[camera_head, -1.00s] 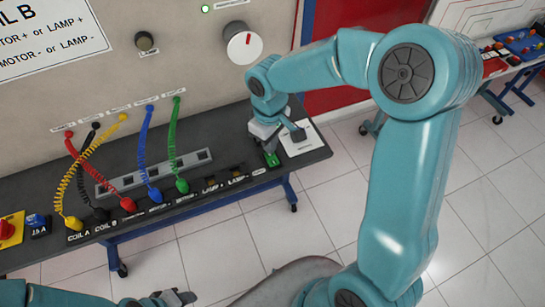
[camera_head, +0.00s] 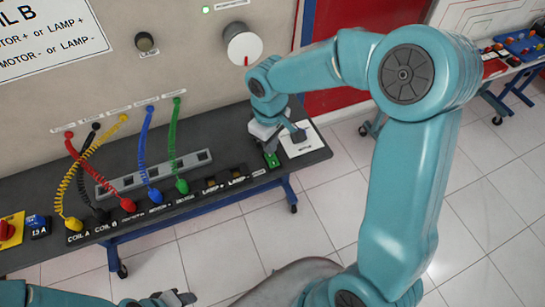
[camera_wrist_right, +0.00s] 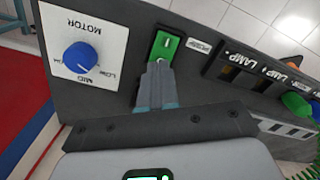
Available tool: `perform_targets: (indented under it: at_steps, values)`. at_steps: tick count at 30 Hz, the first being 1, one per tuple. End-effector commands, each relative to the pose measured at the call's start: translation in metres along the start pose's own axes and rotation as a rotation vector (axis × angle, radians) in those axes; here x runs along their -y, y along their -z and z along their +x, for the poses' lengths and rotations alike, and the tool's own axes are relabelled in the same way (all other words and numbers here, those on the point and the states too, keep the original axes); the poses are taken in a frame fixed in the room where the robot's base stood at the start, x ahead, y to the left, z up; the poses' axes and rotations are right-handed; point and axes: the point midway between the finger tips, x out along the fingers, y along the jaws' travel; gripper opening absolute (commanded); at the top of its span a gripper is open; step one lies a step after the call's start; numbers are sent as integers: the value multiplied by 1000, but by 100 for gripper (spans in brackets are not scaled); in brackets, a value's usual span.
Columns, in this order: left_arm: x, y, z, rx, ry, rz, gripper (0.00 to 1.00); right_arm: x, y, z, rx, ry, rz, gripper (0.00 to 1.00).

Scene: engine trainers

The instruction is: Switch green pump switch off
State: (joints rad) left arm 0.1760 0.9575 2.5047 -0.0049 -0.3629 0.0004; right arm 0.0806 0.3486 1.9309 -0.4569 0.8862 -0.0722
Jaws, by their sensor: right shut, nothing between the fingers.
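The green pump switch (camera_wrist_right: 170,46) sits in a dark recess on the bench's front panel, with a small pale lever showing. It also shows in the head view (camera_head: 271,160), just below my right gripper. My right gripper (camera_wrist_right: 158,68) is shut and empty, its fingertips right at the near edge of the switch. I cannot tell whether they touch the lever. My left gripper (camera_head: 176,299) is at the bottom edge of the head view, far from the switch; its opening is unclear.
A blue motor knob (camera_wrist_right: 80,57) on a white plate is beside the switch. Black lamp sockets (camera_wrist_right: 245,72) lie on the other side. Coloured coiled cables (camera_head: 145,145) run along the bench. A white dial (camera_head: 243,46) and lit green lamp (camera_head: 206,9) are on the wall panel.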

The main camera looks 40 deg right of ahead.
Motion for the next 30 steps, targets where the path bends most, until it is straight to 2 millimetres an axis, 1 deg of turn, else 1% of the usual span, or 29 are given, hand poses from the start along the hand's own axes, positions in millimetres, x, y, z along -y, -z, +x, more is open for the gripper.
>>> perform_targets:
  at_steps: [17,30]
  values:
    - [0,0,0,0,0,0,43,0,0,0,0,0,0,0]
    - [2,0,5,0,0,0,43,0,0,6,0,0,0,0]
